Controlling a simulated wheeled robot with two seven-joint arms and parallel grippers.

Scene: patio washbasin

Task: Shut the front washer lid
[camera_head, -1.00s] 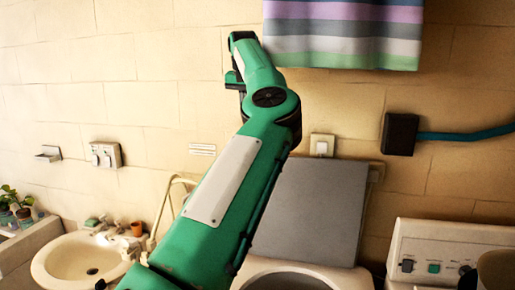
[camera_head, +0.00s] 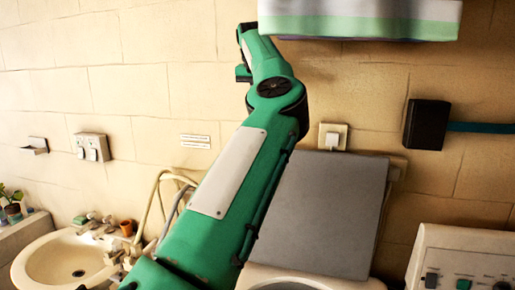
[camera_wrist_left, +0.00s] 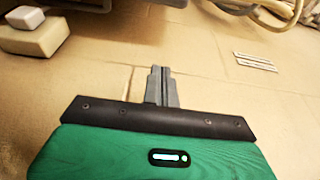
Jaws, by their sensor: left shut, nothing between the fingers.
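The grey washer lid (camera_head: 322,212) stands open, tilted up against the wall in the head view. Below it is the white rim of the washer opening (camera_head: 300,281), cut off by the frame's bottom edge. My green left arm reaches up in front of the lid's left side and hides part of it. In the left wrist view my left gripper (camera_wrist_left: 162,72) is shut and empty, with bare tiled wall beyond it. In the head view its fingers cannot be made out at the arm's far end. My right gripper is not in view.
A washbasin (camera_head: 70,258) with a tap and hoses stands at the left. A second machine's control panel (camera_head: 465,262) is at the lower right. A black box (camera_head: 426,125) and a socket (camera_head: 332,136) are on the wall. Striped cloth (camera_head: 360,18) hangs above.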

